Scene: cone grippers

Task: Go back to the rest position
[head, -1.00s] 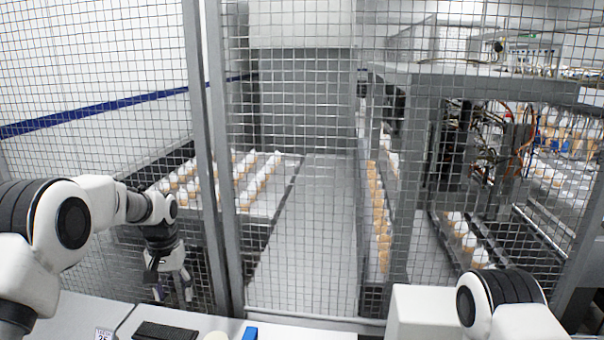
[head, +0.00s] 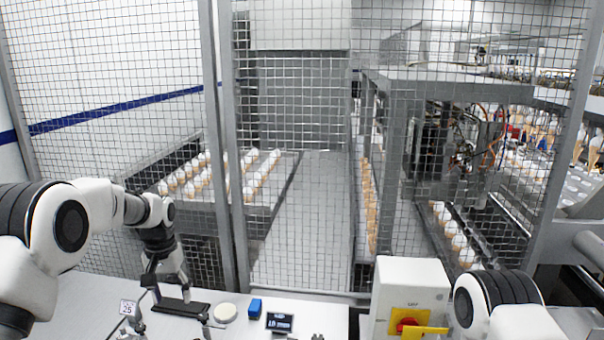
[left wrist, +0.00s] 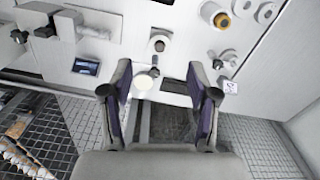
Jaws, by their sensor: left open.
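My left gripper (head: 168,298) hangs from the left arm in the head view, pointing down above the white counter (head: 90,305). Its fingers are apart with nothing between them. In the left wrist view the two dark-padded fingers of the left gripper (left wrist: 158,68) stand wide apart and empty. My right arm (head: 500,305) shows at the lower right of the head view; its gripper is out of the picture.
On the counter are a black pad (head: 180,309), white disc (head: 225,312), blue block (head: 255,305), small display (head: 279,321) and number card (head: 127,307). A switch box (head: 415,280) stands right. Wire fencing (head: 300,200) rises behind.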

